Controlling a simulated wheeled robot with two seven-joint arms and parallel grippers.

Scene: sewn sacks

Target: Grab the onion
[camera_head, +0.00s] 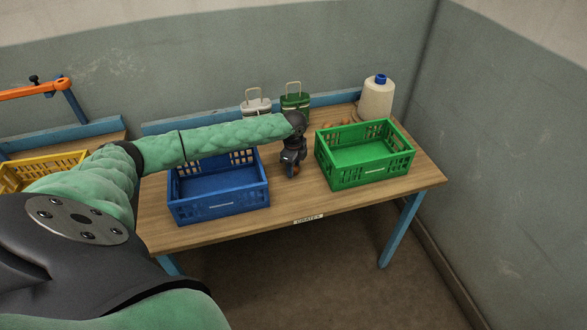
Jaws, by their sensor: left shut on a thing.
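My left arm reaches across from the left over the blue crate. My left gripper (292,172) points down between the blue and green crates, low over the table. It is shut on a small orange-brown thing, which looks like the onion (296,172). The fingers hide most of it, and I cannot tell whether it touches the table. My right gripper is not in view.
An empty blue crate (220,206) stands left of the gripper and an empty green crate (365,177) right of it, on the wooden table (290,203). Behind are a white bottle (375,101), a pale case (256,107), a green case (295,102) and small brownish things (331,124).

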